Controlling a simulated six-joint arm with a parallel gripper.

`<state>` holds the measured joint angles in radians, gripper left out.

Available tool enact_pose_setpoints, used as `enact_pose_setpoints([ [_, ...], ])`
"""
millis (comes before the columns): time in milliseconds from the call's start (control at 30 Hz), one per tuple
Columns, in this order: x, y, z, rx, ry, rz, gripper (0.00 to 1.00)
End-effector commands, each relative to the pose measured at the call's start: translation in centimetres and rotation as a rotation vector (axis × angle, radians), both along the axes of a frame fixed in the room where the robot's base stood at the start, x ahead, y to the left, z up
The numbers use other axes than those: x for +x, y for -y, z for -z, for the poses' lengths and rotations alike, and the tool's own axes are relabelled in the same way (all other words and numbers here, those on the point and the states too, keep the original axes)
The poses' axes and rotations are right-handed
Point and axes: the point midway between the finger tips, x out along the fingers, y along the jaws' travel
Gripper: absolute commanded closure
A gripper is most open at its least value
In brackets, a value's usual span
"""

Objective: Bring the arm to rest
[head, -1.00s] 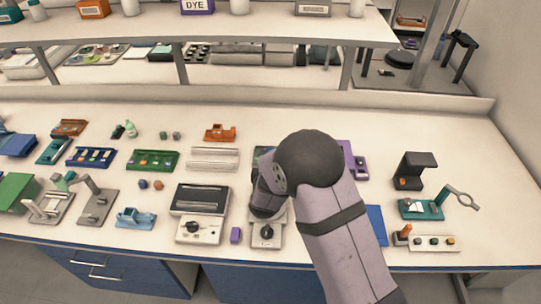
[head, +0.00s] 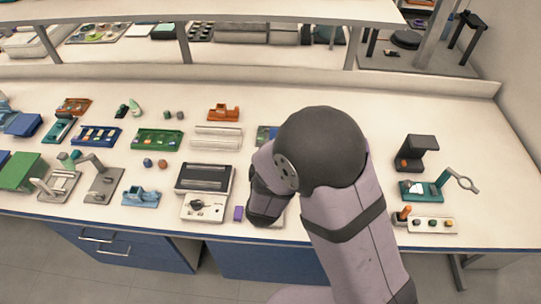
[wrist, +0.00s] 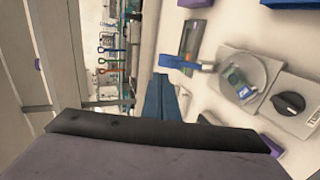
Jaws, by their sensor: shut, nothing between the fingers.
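My arm (head: 340,210) rises from the bottom of the head view, bent at a dark round joint above the right-centre of the bench. My gripper (wrist: 163,88) shows in the wrist view as blue fingers, shut and with nothing held. In the head view its fingers are hidden behind the arm. In the wrist view, a pale device with a round dish (wrist: 262,72) and a black knob (wrist: 288,103) lies to the right of the fingers, apart from them. A small green and blue piece (wrist: 240,84) lies in the dish.
The bench (head: 330,95) is clear along its back. A grey and white machine (head: 204,193) and a small purple block (head: 239,213) stand left of my arm. A black stand (head: 416,154), a teal holder with a ring (head: 425,190) and a button strip (head: 430,224) stand right.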

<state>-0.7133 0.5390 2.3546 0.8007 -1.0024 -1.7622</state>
Motion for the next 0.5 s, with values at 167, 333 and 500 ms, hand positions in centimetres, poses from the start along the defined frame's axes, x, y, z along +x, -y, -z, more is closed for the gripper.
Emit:
enact_pose_setpoints([
  [167,-1.9,-0.1,-1.0,0.001,0.001,-0.002,1.00],
  [333,-2.8,0.0,-1.5,0.000,0.000,0.000,1.00],
  [500,-3.0,0.1,-1.6,0.000,0.000,0.001,1.00],
])
